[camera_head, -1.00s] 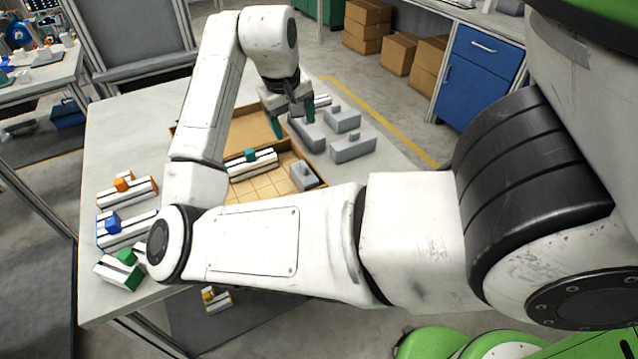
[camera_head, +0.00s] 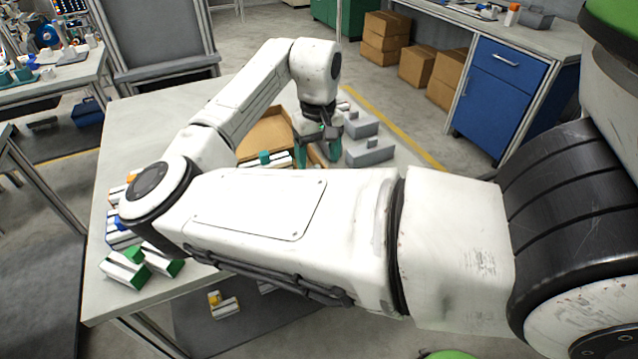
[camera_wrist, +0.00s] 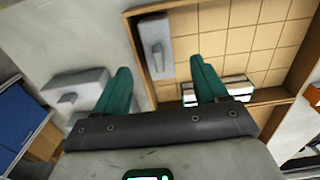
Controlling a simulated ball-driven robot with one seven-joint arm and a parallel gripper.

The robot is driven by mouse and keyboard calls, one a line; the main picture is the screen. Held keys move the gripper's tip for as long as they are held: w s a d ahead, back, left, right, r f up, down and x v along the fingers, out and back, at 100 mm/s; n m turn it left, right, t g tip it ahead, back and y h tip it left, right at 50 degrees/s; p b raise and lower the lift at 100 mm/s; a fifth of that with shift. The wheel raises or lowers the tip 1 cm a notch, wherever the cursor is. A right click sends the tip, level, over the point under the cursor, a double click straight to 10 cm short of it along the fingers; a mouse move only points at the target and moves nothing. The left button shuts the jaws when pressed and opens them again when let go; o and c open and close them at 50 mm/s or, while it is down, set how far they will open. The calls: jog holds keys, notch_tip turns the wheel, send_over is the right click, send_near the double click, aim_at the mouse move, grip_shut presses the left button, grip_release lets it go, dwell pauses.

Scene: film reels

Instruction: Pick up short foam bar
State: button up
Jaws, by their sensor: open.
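A short grey bar with a small raised knob (camera_wrist: 156,46), which looks like the short foam bar, lies in a corner of the wooden tray (camera_wrist: 132,42) in the wrist view. In the head view my arm hides it. My gripper (camera_head: 318,153) is open and empty above the tray's right side. I cannot tell the height between fingers and bar.
Grey blocks (camera_head: 370,153) stand on the table right of the tray; one (camera_wrist: 75,92) is beside the left finger. A white-and-black striped bar (camera_wrist: 230,88) lies in the tray behind the right finger. Striped bars with green ends (camera_head: 123,270) lie at the table's front left.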

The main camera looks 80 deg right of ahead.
aim_at(319, 168)
notch_tip(319, 168, down, 4)
jog(key=shift+f, duration=0.2)
jog(key=c, duration=1.1)
jog(key=shift+r, duration=0.1)
